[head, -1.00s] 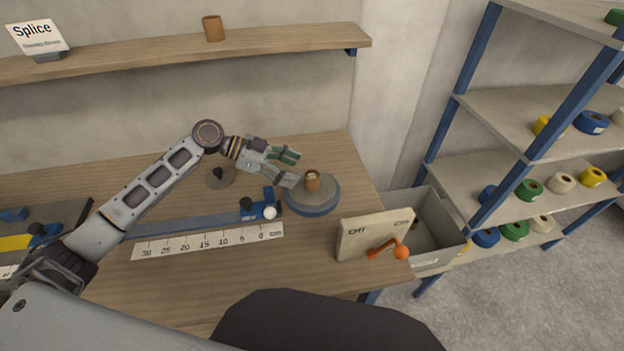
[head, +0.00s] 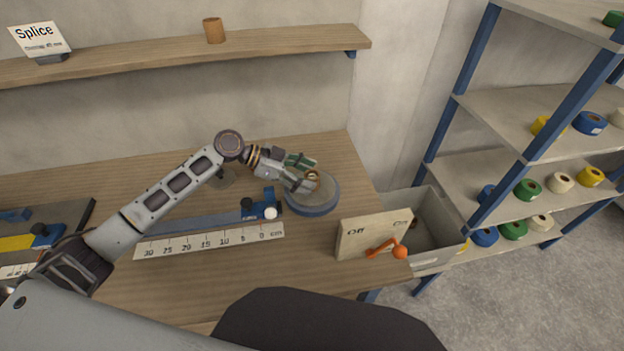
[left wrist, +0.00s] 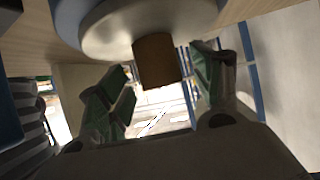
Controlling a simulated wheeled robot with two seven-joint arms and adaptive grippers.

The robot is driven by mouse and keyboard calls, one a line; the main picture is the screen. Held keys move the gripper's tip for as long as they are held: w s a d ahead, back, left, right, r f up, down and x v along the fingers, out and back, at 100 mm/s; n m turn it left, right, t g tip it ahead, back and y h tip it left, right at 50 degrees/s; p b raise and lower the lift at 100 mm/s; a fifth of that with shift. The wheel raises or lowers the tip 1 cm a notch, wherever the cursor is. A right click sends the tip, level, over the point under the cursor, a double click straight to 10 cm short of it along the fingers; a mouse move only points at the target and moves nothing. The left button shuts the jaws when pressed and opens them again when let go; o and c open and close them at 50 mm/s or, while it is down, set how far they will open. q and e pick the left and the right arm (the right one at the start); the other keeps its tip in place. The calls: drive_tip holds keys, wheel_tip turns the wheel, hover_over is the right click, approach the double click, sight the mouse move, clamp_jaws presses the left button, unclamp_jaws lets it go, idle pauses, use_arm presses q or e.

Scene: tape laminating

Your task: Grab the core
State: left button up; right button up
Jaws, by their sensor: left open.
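A brown core (head: 312,175) stands upright on a round grey turntable with a blue rim (head: 318,203) on the workbench. My left gripper (head: 308,172) is at the core, with its fingers on either side of it. In the left wrist view the brown core (left wrist: 157,60) sits between the two open green-padded fingers (left wrist: 160,88), with gaps visible on both sides. The gripper partly hides the core in the head view. A second brown core (head: 214,30) stands on the wall shelf. My right gripper is not in view.
An off-labelled box with an orange lever (head: 375,232) stands at the bench's right front. A grey bin (head: 428,235) is beside the bench. A ruler strip (head: 208,240) and blue fixture (head: 262,207) lie left of the turntable. A rack (head: 520,150) holds tape rolls.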

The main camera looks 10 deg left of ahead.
use_arm(q)
drive_tip(key=shift+x, duration=0.85)
drive_tip(key=shift+d, duration=0.15)
drive_tip(key=shift+f, duration=0.1)
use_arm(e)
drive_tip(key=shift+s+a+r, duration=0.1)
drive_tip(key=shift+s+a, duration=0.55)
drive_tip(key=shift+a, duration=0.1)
use_arm(q)
drive_tip(key=shift+c, duration=0.4)
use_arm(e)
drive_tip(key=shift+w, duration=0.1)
